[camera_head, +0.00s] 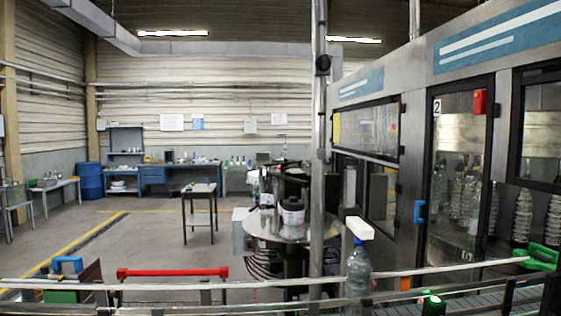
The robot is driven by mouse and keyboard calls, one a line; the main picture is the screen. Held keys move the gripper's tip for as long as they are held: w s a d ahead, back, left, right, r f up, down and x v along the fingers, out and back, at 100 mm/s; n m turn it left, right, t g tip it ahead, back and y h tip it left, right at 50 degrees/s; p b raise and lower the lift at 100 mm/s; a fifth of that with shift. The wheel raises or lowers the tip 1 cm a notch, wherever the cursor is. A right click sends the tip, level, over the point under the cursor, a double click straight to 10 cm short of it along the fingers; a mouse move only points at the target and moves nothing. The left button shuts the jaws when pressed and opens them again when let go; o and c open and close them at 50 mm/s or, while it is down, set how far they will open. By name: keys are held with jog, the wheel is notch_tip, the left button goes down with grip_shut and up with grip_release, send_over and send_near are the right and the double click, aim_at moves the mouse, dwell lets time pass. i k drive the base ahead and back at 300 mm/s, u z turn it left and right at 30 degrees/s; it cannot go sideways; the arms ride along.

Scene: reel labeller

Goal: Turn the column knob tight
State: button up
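A vertical metal column (317,160) stands a little right of the middle, in front of the machine. A dark round knob (322,65) sits on its upper part. I cannot tell from this view how tight the knob is. Below, beside the column, a round metal table (262,226) carries dark rollers and a white reel or container (293,216). My gripper is not in view.
A conveyor with metal rails (180,286) crosses the front. A clear bottle (359,272) with a blue cap stands there, with a white block at its top. A red handle bar (172,272) is at front left. The glazed machine (455,170) fills the right. Open floor (120,240) lies left.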

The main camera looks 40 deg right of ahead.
aim_at(349, 162)
jog(key=u, duration=0.15)
jog(key=k, duration=1.25)
jog(key=z, duration=1.15)
jog(key=i, duration=1)
